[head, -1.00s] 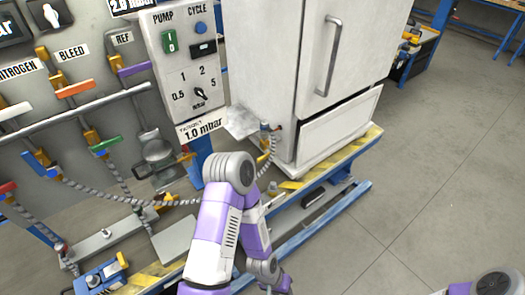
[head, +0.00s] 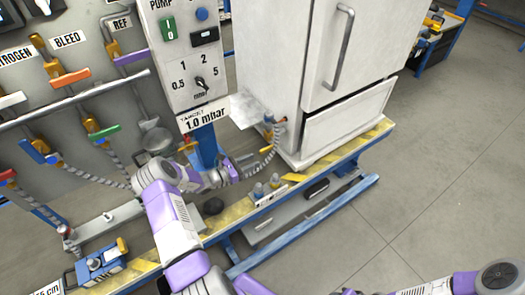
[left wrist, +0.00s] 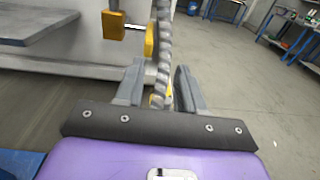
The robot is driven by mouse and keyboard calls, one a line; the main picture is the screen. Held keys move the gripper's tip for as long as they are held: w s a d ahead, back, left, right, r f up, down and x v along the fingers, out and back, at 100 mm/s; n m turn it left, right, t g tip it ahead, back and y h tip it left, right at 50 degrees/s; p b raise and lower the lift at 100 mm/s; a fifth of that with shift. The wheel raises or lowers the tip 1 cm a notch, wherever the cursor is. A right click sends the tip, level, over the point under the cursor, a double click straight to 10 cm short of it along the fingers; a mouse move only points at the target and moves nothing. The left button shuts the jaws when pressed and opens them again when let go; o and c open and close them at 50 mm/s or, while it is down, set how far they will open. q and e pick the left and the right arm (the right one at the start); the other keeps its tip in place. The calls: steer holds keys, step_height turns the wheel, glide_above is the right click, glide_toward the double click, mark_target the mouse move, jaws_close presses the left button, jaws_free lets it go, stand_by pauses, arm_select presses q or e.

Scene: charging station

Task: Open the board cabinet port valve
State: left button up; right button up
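My left gripper (head: 248,163) is just left of the hose, below the port. In the left wrist view its two fingers (left wrist: 155,88) are apart, with the ribbed hose (left wrist: 164,45) showing between and beyond them. A yellow part (left wrist: 149,40) is just left of the hose; I cannot tell whether any finger touches it. My right gripper is out of view.
A grey panel with coloured valve levers and a control box (head: 187,50) stands at the left. The bench edge (head: 330,160) has yellow stripes and a blue rail. Two small bottle-like fittings (head: 266,186) are near the gripper. Open floor (head: 440,160) lies right.

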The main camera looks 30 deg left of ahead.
mark_target(263, 150)
arm_select(q)
steer(key=shift+n+t+y, duration=0.3)
steer(key=x, duration=0.2)
steer(key=a+b+x, duration=0.1)
steer(key=x, duration=0.4)
steer(key=shift+w+a+r, duration=0.15)
steer(key=shift+w+r, duration=0.15)
steer(key=shift+r, duration=0.05)
jaws_close()
